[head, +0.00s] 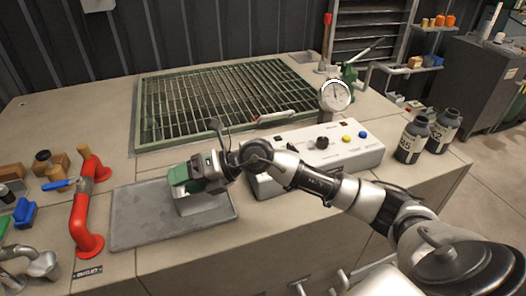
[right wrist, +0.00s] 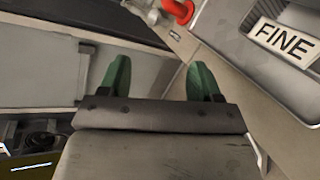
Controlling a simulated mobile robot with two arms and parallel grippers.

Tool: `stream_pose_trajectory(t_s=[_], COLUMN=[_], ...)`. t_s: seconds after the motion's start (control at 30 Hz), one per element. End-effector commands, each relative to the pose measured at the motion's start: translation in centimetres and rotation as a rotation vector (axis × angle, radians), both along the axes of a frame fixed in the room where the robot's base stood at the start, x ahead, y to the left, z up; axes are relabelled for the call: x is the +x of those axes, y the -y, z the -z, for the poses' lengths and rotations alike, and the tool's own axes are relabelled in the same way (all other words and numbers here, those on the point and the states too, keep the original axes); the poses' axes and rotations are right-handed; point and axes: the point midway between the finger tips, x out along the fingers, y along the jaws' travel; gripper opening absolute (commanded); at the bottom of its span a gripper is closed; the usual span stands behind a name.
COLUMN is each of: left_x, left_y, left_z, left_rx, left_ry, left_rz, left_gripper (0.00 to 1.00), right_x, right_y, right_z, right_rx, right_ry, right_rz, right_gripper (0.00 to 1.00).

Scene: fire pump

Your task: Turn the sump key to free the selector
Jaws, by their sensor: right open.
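A white control box (head: 330,147) stands on the counter in the head view. On its top are a black knob (head: 322,143), a smaller dark fitting (head: 292,147), a yellow button (head: 346,138) and a blue button (head: 362,134). I cannot tell which fitting is the sump key or the selector. My right gripper (head: 190,186) is over the grey mat, left of the box and apart from it. In the right wrist view its green fingertips (right wrist: 160,80) stand apart with nothing between them. My left gripper is not in view.
A green-framed grating (head: 225,95) lies behind. A red pipe handle (head: 84,205) stands left of the grey mat (head: 140,215). A gauge (head: 335,95) and dark bottles (head: 411,138) stand near the box. A FINE label (right wrist: 285,39) shows in the right wrist view.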

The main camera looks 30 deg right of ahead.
Motion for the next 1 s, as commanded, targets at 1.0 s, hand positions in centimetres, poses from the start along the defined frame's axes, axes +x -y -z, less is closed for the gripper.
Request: stream_pose_trajectory(t_s=[1.0], left_x=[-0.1], left_y=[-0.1], left_z=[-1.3], left_rx=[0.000], left_ry=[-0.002], left_rz=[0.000], left_gripper=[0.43], right_x=[7.3], right_y=[25.0], right_z=[7.0], right_rx=[-1.061], right_ry=[-0.299], right_rz=[0.390], right_gripper=[0.64])
